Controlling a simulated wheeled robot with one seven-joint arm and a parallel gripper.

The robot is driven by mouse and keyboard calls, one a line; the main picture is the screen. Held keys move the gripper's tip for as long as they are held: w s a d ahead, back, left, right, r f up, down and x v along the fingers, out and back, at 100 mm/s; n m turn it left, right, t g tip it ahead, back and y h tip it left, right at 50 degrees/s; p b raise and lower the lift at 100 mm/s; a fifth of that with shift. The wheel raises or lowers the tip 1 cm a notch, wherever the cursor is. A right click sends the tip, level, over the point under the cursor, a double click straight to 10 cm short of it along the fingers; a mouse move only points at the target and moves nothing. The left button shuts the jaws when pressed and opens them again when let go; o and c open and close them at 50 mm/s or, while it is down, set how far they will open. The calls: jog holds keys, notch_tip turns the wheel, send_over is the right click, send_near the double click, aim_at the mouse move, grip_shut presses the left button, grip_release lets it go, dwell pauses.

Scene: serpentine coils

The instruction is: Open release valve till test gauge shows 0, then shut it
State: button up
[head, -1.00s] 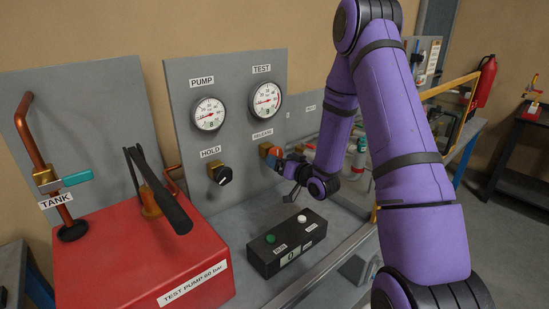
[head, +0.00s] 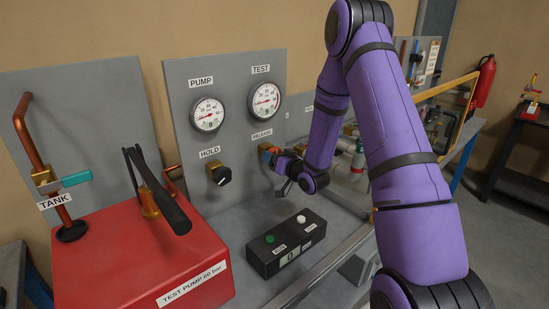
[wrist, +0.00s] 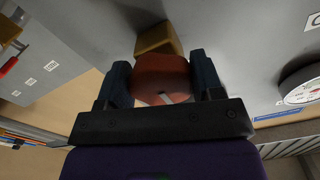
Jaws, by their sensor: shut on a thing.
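The release valve is a brass body with a red-orange round knob (wrist: 160,80) on the grey panel below the RELEASE label. In the wrist view my gripper (wrist: 163,82) has a finger on each side of the knob and is shut on it. A pale pointer mark shows on the knob's face. In the head view my gripper (head: 277,159) is at the valve and mostly hides the knob. The TEST gauge (head: 265,101) is above the valve; its needle is too small to read surely. The PUMP gauge (head: 208,114) is to its left.
A black HOLD knob (head: 222,175) sits left of the valve. The red test pump (head: 150,260) with a black lever and the TANK valve (head: 75,178) are at the left. A black box (head: 286,245) with green and white buttons and a display reading 0 lies below.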

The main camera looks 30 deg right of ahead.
jog(key=n, duration=0.6)
jog(key=shift+d, duration=0.1)
jog(key=n, duration=0.5)
jog(key=shift+d+n, duration=0.1)
jog(key=shift+n, duration=0.2)
dwell(0.4)
jog(key=o, duration=0.9)
jog(key=s, duration=0.3)
jog(key=s+d, duration=0.1)
jog(key=s, duration=0.3)
jog(key=s+d, duration=0.1)
jog(key=s, duration=0.2)
jog(key=shift+s, duration=0.3)
